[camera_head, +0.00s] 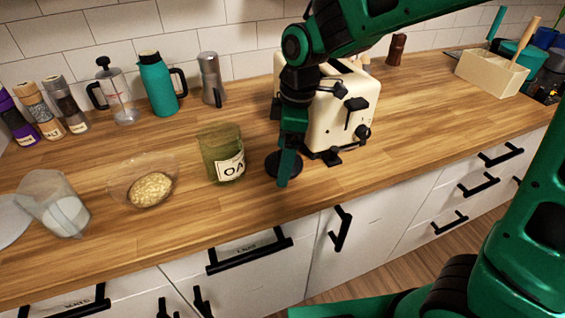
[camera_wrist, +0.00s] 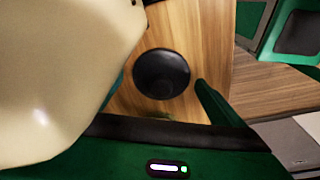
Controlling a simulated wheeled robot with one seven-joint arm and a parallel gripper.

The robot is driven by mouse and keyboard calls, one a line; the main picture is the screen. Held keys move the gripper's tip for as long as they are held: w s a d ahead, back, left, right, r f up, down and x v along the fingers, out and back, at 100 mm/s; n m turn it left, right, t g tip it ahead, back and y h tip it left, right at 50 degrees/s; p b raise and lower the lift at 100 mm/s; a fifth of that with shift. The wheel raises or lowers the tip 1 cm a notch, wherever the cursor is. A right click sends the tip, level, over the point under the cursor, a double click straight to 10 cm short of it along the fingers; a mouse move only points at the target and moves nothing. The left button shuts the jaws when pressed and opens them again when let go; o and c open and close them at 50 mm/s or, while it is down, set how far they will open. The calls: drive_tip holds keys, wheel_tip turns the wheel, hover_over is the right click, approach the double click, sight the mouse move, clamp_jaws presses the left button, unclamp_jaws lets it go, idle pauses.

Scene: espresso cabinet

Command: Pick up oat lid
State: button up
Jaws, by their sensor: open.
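The oat lid is a round black disc (camera_head: 271,165) lying flat on the wooden counter, just right of the green oat jar (camera_head: 222,155). In the wrist view the lid (camera_wrist: 161,74) lies on the counter in front of my gripper. My gripper (camera_head: 289,155) points down above the lid, and its green finger hides part of it. One finger (camera_wrist: 212,101) shows right of the lid in the wrist view; the other is mostly hidden behind the cream toaster. The gripper is open and holds nothing.
The cream toaster (camera_head: 340,95) stands close behind and right of my gripper and fills the wrist view's left side. A glass bowl of oats (camera_head: 150,187) and a clear pitcher (camera_head: 50,205) stand to the left. The counter's front edge is near the lid.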

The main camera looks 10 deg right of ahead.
drive_tip(key=c, duration=1.1)
drive_tip(key=shift+r, duration=0.1)
